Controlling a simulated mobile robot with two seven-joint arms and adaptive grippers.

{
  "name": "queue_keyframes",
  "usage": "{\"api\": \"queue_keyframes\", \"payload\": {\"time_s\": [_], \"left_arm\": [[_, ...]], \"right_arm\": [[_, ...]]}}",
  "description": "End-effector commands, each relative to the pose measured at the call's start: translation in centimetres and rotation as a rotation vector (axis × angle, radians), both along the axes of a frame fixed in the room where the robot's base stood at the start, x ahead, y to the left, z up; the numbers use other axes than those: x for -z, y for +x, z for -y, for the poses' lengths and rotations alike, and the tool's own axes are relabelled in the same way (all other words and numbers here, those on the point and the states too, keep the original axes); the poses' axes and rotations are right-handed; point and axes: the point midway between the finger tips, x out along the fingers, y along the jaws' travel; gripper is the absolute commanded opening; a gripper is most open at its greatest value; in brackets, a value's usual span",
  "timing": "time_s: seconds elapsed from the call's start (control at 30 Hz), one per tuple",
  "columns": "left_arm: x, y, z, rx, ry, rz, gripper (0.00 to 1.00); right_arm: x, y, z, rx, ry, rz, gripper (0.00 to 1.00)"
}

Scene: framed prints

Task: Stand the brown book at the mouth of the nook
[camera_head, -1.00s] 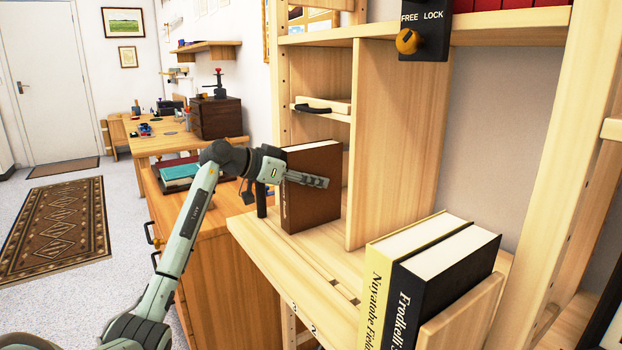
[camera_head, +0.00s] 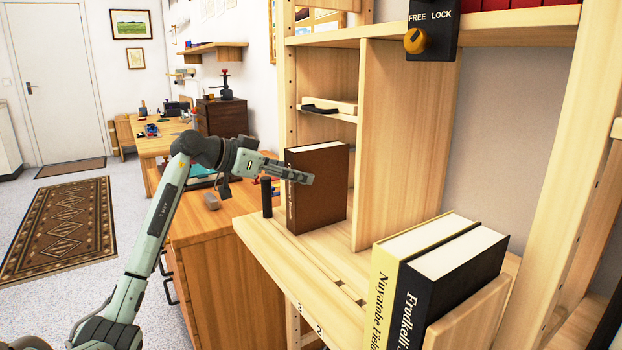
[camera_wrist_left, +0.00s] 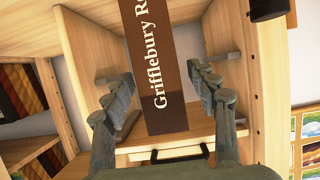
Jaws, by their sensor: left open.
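The brown book (camera_head: 322,190) stands upright on the pale wooden shelf board, in front of the nook (camera_head: 326,132) left of the tall divider. In the left wrist view its brown spine (camera_wrist_left: 150,70), with white lettering "Grifflebury R", shows between my fingers. My left gripper (camera_head: 299,176) is open beside the book's upper spine edge, its fingers overlapping the book's left edge in the head view. In the left wrist view the gripper (camera_wrist_left: 160,76) has clear gaps on both sides of the spine. My right gripper is not in view.
A yellow book (camera_head: 383,285) and a black book (camera_head: 440,290) stand at front right against a wooden support (camera_head: 470,315). Bare board (camera_head: 325,260) lies between them and the brown book.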

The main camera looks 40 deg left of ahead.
Motion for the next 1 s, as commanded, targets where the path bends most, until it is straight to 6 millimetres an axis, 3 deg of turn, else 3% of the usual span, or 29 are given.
{"api": "queue_keyframes", "payload": {"time_s": [0.1,0.33,1.0], "left_arm": [[-0.8,-2.1,-0.9,-0.001,0.004,-0.002,0.58],[-1.9,-4.3,-1.7,0.0,0.001,-0.001,0.58],[-2.0,-4.5,-1.8,0.001,0.0,0.0,0.58]], "right_arm": [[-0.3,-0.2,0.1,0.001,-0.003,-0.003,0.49],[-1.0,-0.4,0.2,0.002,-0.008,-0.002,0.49],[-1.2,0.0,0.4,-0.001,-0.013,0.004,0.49]]}}
